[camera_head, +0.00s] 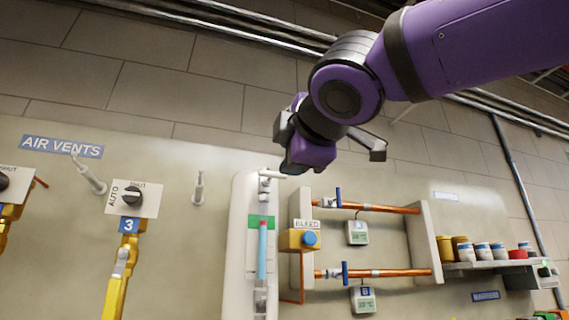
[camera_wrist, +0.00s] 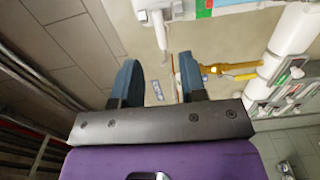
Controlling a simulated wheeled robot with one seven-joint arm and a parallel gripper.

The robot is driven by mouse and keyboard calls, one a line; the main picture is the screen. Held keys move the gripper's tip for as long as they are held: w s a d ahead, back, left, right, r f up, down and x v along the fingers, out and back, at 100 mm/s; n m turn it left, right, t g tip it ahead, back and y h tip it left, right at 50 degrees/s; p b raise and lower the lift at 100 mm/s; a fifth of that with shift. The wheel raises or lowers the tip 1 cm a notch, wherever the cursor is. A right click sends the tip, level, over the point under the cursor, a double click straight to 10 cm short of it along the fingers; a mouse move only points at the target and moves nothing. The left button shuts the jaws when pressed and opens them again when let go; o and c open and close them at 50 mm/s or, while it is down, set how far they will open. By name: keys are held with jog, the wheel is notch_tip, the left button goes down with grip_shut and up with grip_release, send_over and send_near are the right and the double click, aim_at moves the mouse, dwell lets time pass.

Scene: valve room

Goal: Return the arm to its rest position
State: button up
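My purple arm (camera_head: 470,45) reaches in from the upper right in the head view. Its wrist is raised in front of the wall, above the gauge tube and the copper pipes. In the wrist view my gripper (camera_wrist: 158,65) shows two dark blue fingers set apart, with nothing held between them. The fingertips are hard to make out in the head view. The gripper appears clear of the fittings.
Below it are a sight-glass tube (camera_head: 262,250), a yellow bleed box with a blue button (camera_head: 311,239) and copper pipes (camera_head: 375,208) with blue-handled valves. A shelf of jars (camera_head: 485,265) is at right, a switch plate (camera_head: 134,198) at left.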

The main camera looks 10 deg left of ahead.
jog(key=shift+s+d, duration=0.35)
jog(key=shift+s, duration=0.2)
jog(key=w+d+f+m+g+h, duration=0.35)
jog(key=d+f+m+h, duration=0.7)
jog(key=d+f, duration=1.15)
jog(key=s+d+f+m+g, duration=0.3)
jog(key=s+d+f+m, duration=0.3)
jog(key=f, duration=0.4)
jog(key=s+d+f+m+g, duration=0.3)
jog(key=s+d+f+m, duration=0.3)
jog(key=d+f, duration=0.4)
jog(key=shift+s+f+m+y, duration=0.25)
jog(key=shift+f+m+y, duration=0.2)
jog(key=shift+f+m, duration=0.35)
jog(key=shift+r+g, duration=0.1)
jog(key=shift+g, duration=0.15)
